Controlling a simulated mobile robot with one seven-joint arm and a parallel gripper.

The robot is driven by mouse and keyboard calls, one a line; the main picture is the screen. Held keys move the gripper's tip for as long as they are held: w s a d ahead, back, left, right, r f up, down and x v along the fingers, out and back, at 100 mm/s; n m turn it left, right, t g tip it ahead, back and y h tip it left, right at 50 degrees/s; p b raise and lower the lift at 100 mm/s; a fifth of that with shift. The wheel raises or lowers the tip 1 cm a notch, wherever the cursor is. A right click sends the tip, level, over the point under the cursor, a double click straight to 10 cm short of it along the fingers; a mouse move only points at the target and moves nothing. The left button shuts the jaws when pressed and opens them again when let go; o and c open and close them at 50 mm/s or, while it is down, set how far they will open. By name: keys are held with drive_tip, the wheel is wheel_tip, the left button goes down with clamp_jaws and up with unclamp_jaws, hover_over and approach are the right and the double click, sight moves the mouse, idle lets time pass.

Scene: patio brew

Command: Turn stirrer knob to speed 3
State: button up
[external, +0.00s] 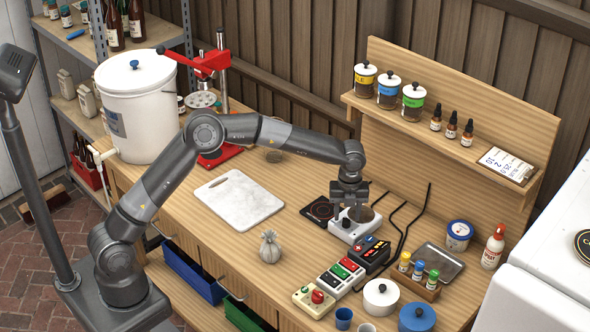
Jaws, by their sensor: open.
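A small white device with a dark round top, which looks like the stirrer (350,232), stands on the wooden bench toward the back right. My gripper (349,207) points down directly over it, with its fingers close to its top and front. The fingers are open. The stirrer's knob and any speed marks are hidden or too small to make out. I cannot tell whether a finger touches the stirrer.
A flat black plate (318,210) lies just left of the stirrer. A dark box with buttons (371,254) and a switch panel (340,278) stand in front. Black cables run behind.

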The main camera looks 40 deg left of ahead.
sight(346, 218)
wheel_tip(346, 218, up, 9)
drive_tip(key=shift+f, duration=0.15)
idle(0.5)
drive_tip(key=s+a+r+n+t, duration=0.1)
drive_tip(key=s+a+r+n, duration=0.5)
drive_tip(key=s+a, duration=0.25)
drive_tip(key=s+a+r+n+t, duration=0.2)
drive_tip(key=s+a+r+n, duration=0.45)
drive_tip(key=a, duration=0.35)
drive_tip(key=s+a+f+n+t, duration=0.1)
drive_tip(key=s+a+f+n, duration=0.1)
drive_tip(key=s+a+n, duration=0.5)
drive_tip(key=s+a+f+n+t, duration=0.1)
drive_tip(key=s+a+f+n, duration=0.2)
drive_tip(key=s+a+n, duration=0.4)
drive_tip(key=s, duration=0.7)
drive_tip(key=shift+s+a+f+n+t, duration=0.2)
drive_tip(key=shift+a+n+t, duration=0.05)
drive_tip(key=shift+n+t, duration=0.1)
